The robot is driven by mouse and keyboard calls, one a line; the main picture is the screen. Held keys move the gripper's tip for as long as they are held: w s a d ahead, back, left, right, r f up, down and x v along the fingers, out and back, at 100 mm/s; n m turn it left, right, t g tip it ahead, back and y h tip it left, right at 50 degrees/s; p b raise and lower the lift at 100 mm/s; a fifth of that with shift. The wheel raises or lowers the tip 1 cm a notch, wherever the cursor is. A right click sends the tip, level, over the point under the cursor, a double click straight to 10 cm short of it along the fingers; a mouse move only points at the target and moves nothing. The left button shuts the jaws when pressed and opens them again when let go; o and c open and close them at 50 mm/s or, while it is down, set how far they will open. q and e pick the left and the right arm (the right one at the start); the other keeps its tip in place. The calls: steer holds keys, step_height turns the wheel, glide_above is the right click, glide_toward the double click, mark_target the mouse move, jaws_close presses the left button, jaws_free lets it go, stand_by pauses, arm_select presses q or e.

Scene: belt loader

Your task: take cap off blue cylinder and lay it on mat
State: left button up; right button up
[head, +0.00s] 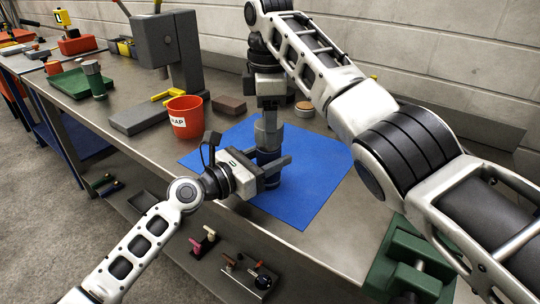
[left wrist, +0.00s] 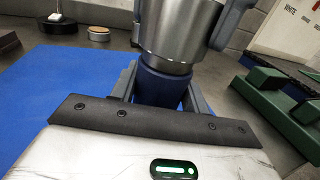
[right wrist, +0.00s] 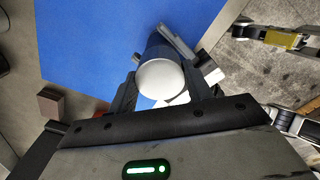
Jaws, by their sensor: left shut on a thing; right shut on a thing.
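The dark blue cylinder (head: 267,157) stands upright on the blue mat (head: 312,188). My left gripper (head: 270,170) is shut on it from the side; the left wrist view shows the blue body (left wrist: 160,88) between the fingers. The silver-grey cap (head: 265,134) is above the cylinder, in line with it. In the left wrist view the tapered cap (left wrist: 178,35) meets the blue body or is very close to it; I cannot tell which. My right gripper (head: 268,110) is shut on the cap from above; its pale round top (right wrist: 160,80) shows in the right wrist view.
A red cup (head: 186,118) and a brown block (head: 230,105) stand beyond the mat, with a small round wooden-topped piece (head: 304,109) behind it. A grey press (head: 165,55) is at the back left and a green vise (head: 412,262) at front right. The mat's front is clear.

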steer(key=shift+r, duration=1.05)
steer(key=shift+r, duration=0.15)
steer(key=shift+r, duration=2.45)
arm_select(q)
steer(key=o, duration=1.5)
steer(key=v, duration=1.2)
steer(key=shift+w, duration=0.1)
